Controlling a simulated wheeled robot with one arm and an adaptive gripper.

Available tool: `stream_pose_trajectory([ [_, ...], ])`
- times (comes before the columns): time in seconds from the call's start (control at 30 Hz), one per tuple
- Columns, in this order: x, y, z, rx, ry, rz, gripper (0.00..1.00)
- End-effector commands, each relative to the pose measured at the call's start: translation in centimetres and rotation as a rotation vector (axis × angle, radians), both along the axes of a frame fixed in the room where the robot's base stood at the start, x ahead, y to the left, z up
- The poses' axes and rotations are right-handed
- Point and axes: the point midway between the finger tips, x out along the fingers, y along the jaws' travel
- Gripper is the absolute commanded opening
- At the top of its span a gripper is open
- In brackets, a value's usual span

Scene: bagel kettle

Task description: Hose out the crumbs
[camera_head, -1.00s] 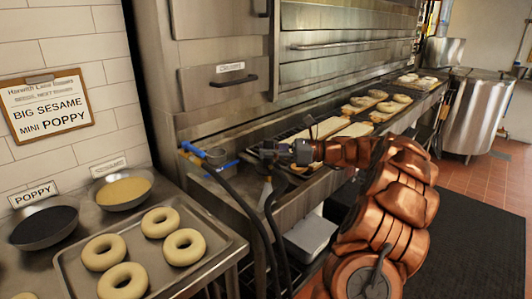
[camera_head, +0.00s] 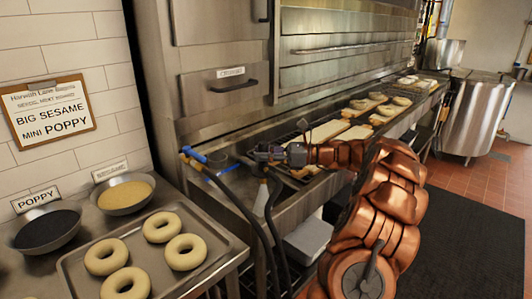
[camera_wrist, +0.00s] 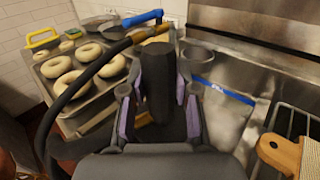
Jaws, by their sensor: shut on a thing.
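My gripper (camera_head: 258,154) is shut on a dark, upright handle-like thing (camera_wrist: 157,85), which stands between the jaws in the wrist view. What its lower end is, I cannot tell. A black hose (camera_head: 235,198) with a blue nozzle end (camera_head: 192,154) lies at the left end of the oven ledge, left of my gripper and apart from it. In the wrist view, the hose (camera_wrist: 82,77) loops along the left, with a brass-coloured part and the blue end (camera_wrist: 143,18) at the top. Crumbs are too small to make out.
A tray (camera_head: 210,262) of bagels stands at lower left, beside a poppy bowl (camera_head: 48,228) and a seed bowl (camera_head: 124,194). Bagel boards (camera_head: 356,133) line the oven ledge to the right. A wooden board end (camera_wrist: 285,153) is close on the right in the wrist view.

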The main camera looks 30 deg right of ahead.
Motion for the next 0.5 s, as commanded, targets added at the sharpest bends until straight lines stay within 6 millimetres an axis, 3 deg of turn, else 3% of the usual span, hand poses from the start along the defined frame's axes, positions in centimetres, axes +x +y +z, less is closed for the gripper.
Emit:
stream_pose_trajectory([
  [0.5,1.6,0.4,0.2,0.000,-0.001,0.001,0.00],
])
